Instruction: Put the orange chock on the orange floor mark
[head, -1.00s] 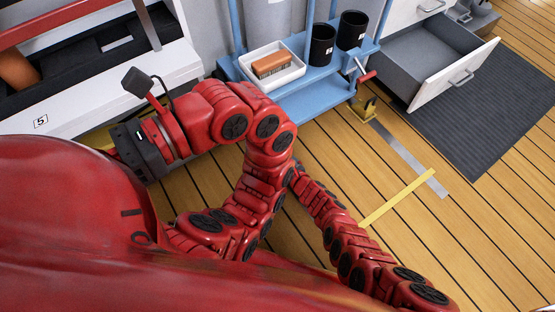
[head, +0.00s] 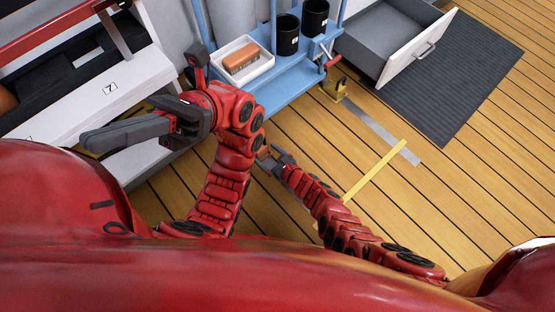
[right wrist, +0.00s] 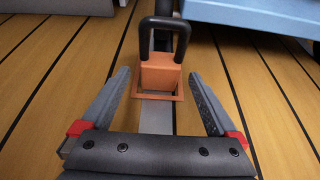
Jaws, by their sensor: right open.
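In the right wrist view the orange chock (right wrist: 160,74), with a black loop handle (right wrist: 165,30) on top, stands upright on the floor. Its base appears to sit within the square outline of the orange floor mark (right wrist: 178,96). My right gripper (right wrist: 166,100) is open and empty, its fingers apart on either side of the chock's near side. In the head view my right gripper (head: 280,160) is low beside the blue trolley, mostly hidden by my arms. My left gripper (head: 135,130) is over the white bench at the left; its finger spacing is unclear.
The blue trolley (head: 286,68) holds a white tray (head: 263,66) with an orange-brown block and two black cups. A yellow chock (head: 335,89) is at its right corner. An open drawer (head: 385,35) stands beyond. The plank floor at right is clear, with grey and yellow strips.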

